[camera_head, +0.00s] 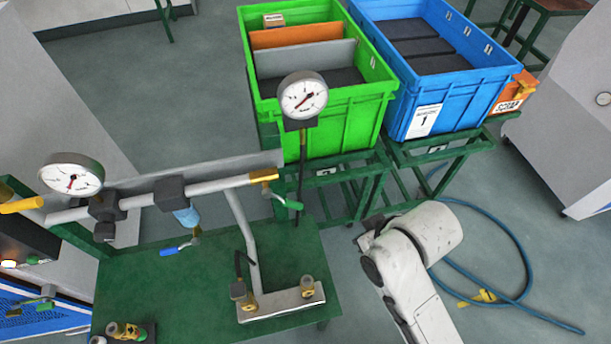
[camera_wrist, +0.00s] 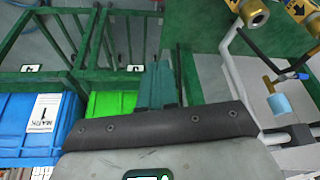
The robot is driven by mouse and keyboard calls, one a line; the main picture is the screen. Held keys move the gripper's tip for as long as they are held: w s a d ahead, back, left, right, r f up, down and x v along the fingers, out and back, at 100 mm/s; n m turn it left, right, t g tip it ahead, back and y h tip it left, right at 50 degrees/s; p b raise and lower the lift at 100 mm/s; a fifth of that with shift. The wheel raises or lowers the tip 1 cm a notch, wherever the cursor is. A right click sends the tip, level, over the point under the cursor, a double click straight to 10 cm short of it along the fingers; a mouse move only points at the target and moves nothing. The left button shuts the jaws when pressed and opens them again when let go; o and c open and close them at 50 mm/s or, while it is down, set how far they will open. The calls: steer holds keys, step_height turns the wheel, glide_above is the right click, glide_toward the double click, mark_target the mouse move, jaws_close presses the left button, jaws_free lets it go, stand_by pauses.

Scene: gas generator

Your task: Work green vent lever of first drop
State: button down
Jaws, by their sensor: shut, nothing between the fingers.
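A green lever (camera_head: 290,203) hangs at a brass fitting (camera_head: 264,176) on the right end of the grey pipe, above the green bench. Another small green lever (camera_head: 38,306) is at the far left; I cannot tell by label which drop is first. My gripper (camera_wrist: 160,66) shows in the wrist view with its two fingers together and nothing between them. In the head view my arm's end is at the right of the bench, apart from the pipe, and the fingers are mostly hidden. I cannot make out the green lever in the wrist view.
Gauges (camera_head: 304,95) and (camera_head: 72,174) stand above the pipe. A blue lever (camera_head: 178,247) hangs below it. Brass fittings sit on a metal plate (camera_head: 282,303). Green (camera_head: 372,110) and blue (camera_head: 460,88) crates stand on frames behind. A blue hose (camera_head: 520,250) lies on the floor at right.

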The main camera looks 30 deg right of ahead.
steer(key=w+d+r+m+y+p, duration=0.1)
steer(key=w+r+m+y+p, duration=0.1)
steer(key=w+r+y, duration=0.35)
steer(key=w+d+r+m+y+p, duration=0.1)
steer(key=w+r+m+y+p, duration=0.1)
steer(key=r, duration=0.6)
steer(key=b, duration=0.6)
glide_toward(295, 203)
steer(key=shift+t, duration=0.3)
steer(key=x, duration=0.7)
steer(key=shift+s+f, duration=0.1)
steer(key=shift+s, duration=0.15)
steer(key=shift+f+y, duration=0.1)
steer(key=shift+y, duration=0.25)
